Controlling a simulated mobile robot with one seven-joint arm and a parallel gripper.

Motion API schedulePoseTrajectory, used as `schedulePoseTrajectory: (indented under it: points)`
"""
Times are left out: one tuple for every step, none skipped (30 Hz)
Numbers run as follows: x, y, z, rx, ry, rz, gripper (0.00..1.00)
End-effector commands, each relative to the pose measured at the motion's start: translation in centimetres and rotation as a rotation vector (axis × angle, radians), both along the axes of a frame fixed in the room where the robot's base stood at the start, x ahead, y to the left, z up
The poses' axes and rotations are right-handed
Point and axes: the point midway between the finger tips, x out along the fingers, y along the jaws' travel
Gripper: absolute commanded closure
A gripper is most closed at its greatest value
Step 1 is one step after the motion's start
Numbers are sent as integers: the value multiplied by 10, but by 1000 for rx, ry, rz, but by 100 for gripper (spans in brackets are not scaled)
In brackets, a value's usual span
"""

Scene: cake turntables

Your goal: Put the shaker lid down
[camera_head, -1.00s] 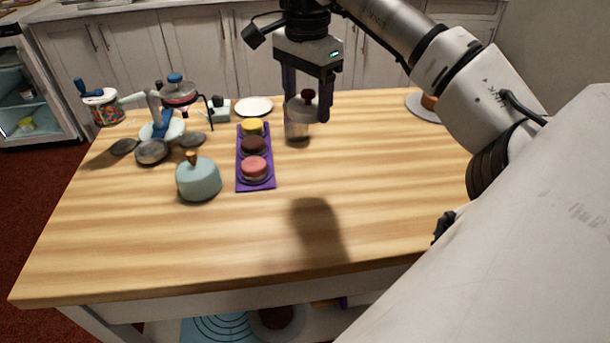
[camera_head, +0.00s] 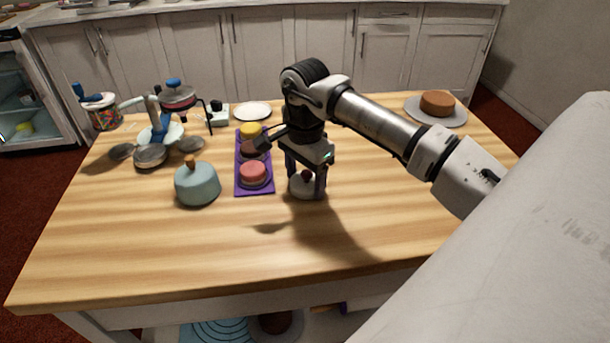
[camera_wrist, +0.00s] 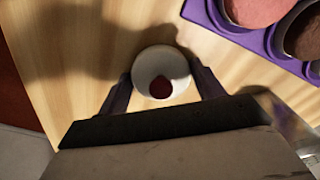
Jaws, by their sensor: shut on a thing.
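The shaker lid (camera_head: 302,190) is a pale, round piece with a dark red knob on top. It sits between the fingers of my gripper (camera_head: 306,183), at or just above the wooden table, right of the purple tray. In the wrist view the lid (camera_wrist: 145,63) shows from above as a white disc with the knob near its middle. My gripper (camera_wrist: 160,76) is shut on it, one finger at each side. I cannot tell whether its underside touches the wood. The shaker body is not visible; my arm covers the spot behind the lid.
The purple tray (camera_head: 240,187) with small round cakes lies left of my gripper. A blue-grey lidded pot (camera_head: 197,185) stands further left. A brown cake (camera_head: 437,102) on a grey stand is at the back right. The table's front and right are clear.

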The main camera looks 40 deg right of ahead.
Motion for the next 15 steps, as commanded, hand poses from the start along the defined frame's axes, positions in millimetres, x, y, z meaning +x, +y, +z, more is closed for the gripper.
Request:
schedulePoseTrajectory:
  points:
    - [0, 0, -1, -1, -1, 0, 54]
    - [0, 0, 0, -1, -1, 0, 54]
    - [0, 0, 0, -1, -1, 0, 54]
    - [0, 0, 0, -1, -1, 0, 54]
    - [0, 0, 0, -1, -1, 0, 54]
    - [0, 0, 0, -1, -1, 0, 54]
    - [0, 0, -1, -1, -1, 0, 54]
    - [0, 0, -2, -1, -1, 0, 54]
    - [0, 0, -4, -1, -1, 0, 54]
    - [0, 0, -5, -1, 0, 0, 54]
    - [0, 0, -4, -1, -1, 0, 32]
    - [0, 0, -3, -1, -1, 0, 27]
    - [0, 0, -3, -1, -1, 0, 23]
    - [0, 0, -3, -1, -1, 0, 19]
    - [0, 0, -3, -1, -1, 0, 14]
